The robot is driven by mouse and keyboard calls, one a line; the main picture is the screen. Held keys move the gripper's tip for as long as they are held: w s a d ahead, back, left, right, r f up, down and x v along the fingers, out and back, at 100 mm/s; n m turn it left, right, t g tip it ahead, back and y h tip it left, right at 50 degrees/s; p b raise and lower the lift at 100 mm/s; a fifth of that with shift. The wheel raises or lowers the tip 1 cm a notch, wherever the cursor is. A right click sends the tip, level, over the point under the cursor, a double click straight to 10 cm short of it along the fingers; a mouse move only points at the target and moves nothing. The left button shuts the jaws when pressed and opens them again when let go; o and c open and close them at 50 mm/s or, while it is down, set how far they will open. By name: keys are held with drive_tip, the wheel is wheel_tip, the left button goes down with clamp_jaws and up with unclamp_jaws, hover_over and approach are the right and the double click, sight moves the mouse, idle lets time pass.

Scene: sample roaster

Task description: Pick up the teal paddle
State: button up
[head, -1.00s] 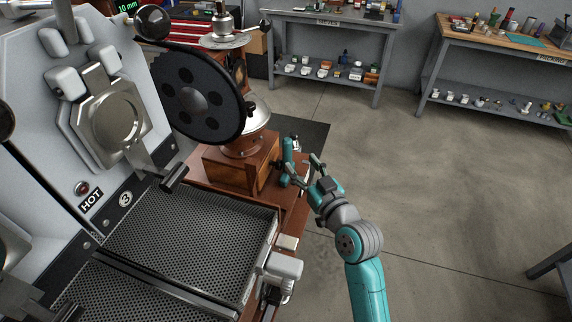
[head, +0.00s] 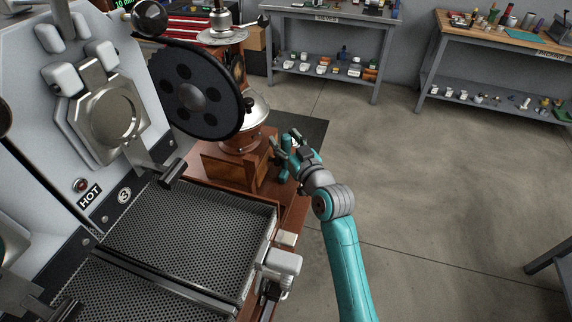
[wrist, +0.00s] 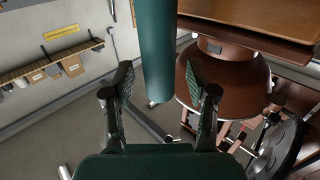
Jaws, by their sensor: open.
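The teal paddle (head: 285,144) stands at the right edge of the wooden stand, close to the grinder's wooden box in the head view. In the wrist view it is a dark teal rounded bar (wrist: 157,45) coming down from the top edge, its end between my two fingers. My gripper (head: 287,140) is open around the paddle. In the wrist view my gripper (wrist: 160,78) shows a gap on both sides of the paddle, smaller on the left finger's far tip than I can judge exactly. The paddle's lower part is partly hidden by my gripper in the head view.
The grinder with a black wheel (head: 196,88) and wooden box (head: 227,172) stands just left of my gripper. The perforated roaster tray (head: 190,232) lies in front. Workbenches (head: 325,16) stand at the back.

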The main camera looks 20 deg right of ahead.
clamp_jaws()
drive_tip(key=shift+r, duration=0.1)
